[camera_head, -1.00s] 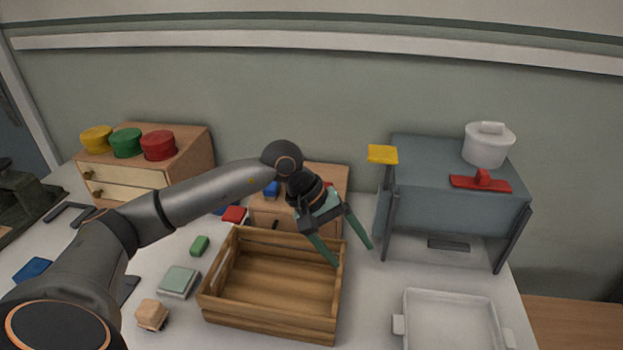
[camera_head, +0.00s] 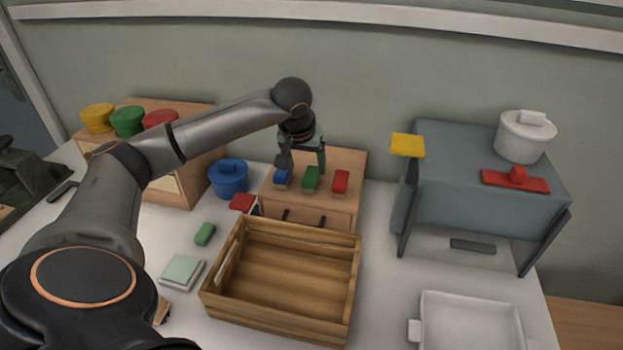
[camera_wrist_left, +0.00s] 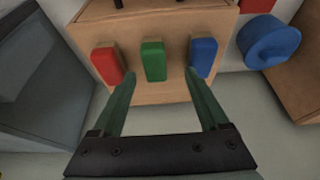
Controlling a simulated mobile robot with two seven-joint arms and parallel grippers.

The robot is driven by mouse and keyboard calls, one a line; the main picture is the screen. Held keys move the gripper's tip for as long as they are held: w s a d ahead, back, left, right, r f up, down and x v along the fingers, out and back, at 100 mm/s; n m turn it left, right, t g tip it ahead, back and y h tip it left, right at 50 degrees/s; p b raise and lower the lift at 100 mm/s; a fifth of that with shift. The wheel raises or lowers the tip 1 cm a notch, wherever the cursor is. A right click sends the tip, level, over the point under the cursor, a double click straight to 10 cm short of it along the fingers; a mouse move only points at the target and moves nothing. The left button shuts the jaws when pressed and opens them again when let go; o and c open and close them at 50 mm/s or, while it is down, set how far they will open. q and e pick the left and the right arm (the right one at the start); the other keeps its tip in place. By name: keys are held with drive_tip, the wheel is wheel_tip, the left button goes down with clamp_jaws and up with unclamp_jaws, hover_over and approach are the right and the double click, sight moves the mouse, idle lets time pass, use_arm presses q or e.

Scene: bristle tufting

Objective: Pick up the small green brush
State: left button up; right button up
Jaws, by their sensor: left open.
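The small green brush (camera_head: 311,178), a green block on a tan base, stands on the small wooden cabinet (camera_head: 340,210) between a blue brush (camera_head: 281,178) and a red brush (camera_head: 340,181). In the left wrist view the green brush (camera_wrist_left: 153,62) shows near the middle, with red on its left and blue on its right. My left gripper (camera_head: 303,168) is open and empty behind and above the brushes. Its fingers (camera_wrist_left: 158,80) point toward the green brush, one on either side in the wrist view. Contact with any brush cannot be told. My right gripper is not in view.
A wooden crate (camera_head: 230,310) stands in front of the cabinet. A blue pot (camera_head: 229,180) is left of it, and a grey oven-like box (camera_head: 490,205) stands right. A small green block (camera_head: 204,233) lies on the table. A white tray (camera_head: 470,297) is at front right.

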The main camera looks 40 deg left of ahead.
sight(311, 174)
use_arm(q)
drive_tip(key=shift+w+d+p+x, duration=0.15)
drive_tip(key=shift+x, duration=1.25)
drive_tip(key=shift+w+d+p+x, duration=0.1)
drive_tip(key=shift+d+p+x, duration=0.05)
drive_tip(key=shift+x, duration=1.2)
drive_tip(key=shift+c, duration=0.4)
clamp_jaws()
